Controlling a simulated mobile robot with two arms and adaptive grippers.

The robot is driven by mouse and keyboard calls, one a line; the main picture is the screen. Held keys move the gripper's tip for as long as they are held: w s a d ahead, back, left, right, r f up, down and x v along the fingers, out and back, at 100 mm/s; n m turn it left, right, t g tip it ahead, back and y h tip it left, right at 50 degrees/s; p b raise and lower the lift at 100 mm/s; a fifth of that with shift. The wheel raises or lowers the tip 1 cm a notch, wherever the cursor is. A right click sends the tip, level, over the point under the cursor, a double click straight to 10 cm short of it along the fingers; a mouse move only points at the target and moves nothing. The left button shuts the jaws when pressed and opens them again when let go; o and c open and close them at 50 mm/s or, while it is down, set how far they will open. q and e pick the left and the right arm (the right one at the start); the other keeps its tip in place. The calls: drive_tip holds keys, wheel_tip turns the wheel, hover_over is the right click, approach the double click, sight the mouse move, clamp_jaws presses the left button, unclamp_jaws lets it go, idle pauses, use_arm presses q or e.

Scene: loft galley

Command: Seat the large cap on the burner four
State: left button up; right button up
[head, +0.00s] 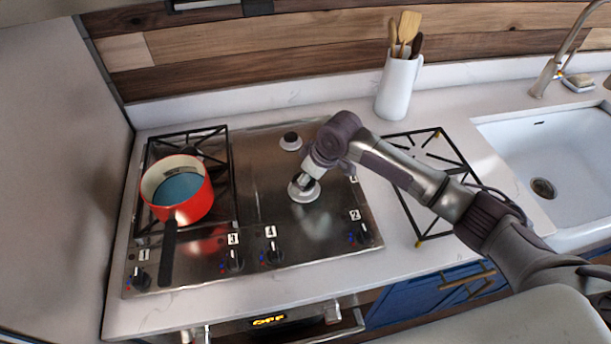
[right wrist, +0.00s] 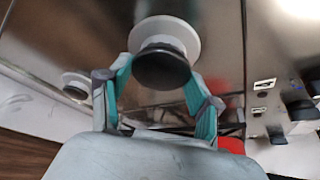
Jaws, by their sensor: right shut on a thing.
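In the head view my right gripper (head: 306,181) points down over the front burner (head: 303,193) on the bare right half of the steel cooktop; my arm partly covers it. In the right wrist view my right gripper (right wrist: 158,80) is shut with its teal fingers on either side of a dark round cap (right wrist: 162,69). The cap is at the pale burner ring (right wrist: 180,31); I cannot tell whether it rests fully on it. A knob label "4" (head: 270,232) shows on the front panel. My left gripper is out of view.
A red pot (head: 194,201) stands on the left grate (head: 225,150), its handle toward the front. A back burner (head: 291,141) has a small dark cap. A loose grate (head: 399,196) lies on the counter at right, before the sink (head: 560,150). A utensil crock (head: 398,88) stands behind.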

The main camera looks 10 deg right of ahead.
drive_tip(key=shift+f+p, duration=0.4)
drive_tip(key=shift+f, duration=0.1)
idle(1.0)
drive_tip(key=o, duration=1.2)
drive_tip(key=shift+o, duration=0.2)
drive_tip(key=shift+r, duration=0.1)
drive_tip(key=shift+r+p, duration=3.45)
drive_tip(key=shift+p, duration=0.25)
drive_tip(key=shift+f, duration=0.1)
